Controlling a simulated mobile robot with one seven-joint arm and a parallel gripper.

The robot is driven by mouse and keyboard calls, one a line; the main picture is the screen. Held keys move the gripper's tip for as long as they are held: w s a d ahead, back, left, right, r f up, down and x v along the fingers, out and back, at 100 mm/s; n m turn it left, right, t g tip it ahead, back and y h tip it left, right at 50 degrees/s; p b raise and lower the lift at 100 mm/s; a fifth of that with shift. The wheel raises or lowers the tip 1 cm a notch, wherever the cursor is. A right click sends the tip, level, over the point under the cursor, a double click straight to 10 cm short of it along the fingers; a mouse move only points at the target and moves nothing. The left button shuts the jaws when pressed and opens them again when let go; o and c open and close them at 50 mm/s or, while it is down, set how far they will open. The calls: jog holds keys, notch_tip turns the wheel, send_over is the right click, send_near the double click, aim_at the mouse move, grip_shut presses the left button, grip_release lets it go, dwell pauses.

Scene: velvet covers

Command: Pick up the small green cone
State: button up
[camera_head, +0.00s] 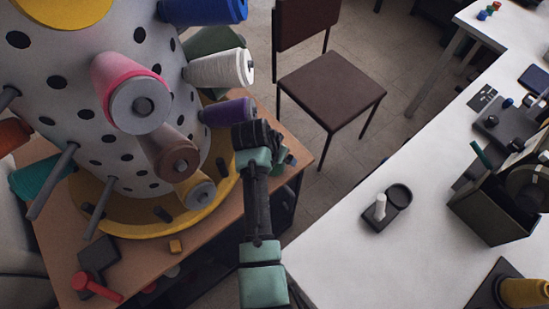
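A white, dotted cylindrical rack (70,90) holds several thread cones on pegs. A teal-green cone (42,178) is at its lower left. A dark green cone (213,42) is at its upper right, partly hidden behind a white cone (222,69). I cannot tell which of the two green cones is the small one. My gripper (259,137) is at the right side of the rack, beside a purple cone (228,112). My own arm and wrist hide its fingers, so I cannot tell if they are open or touching the purple cone.
The rack stands on a yellow round base (135,228) on a wooden table (215,222). A brown chair (332,88) stands behind. A white table (345,262) at right carries a black holder (398,197) and a dark box (492,212). Floor shows between the tables.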

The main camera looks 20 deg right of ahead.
jog(key=c, duration=1.4)
jog(key=shift+c, duration=0.2)
jog(key=shift+d+r, duration=0.1)
jog(key=shift+r, duration=0.05)
jog(key=shift+p, duration=0.3)
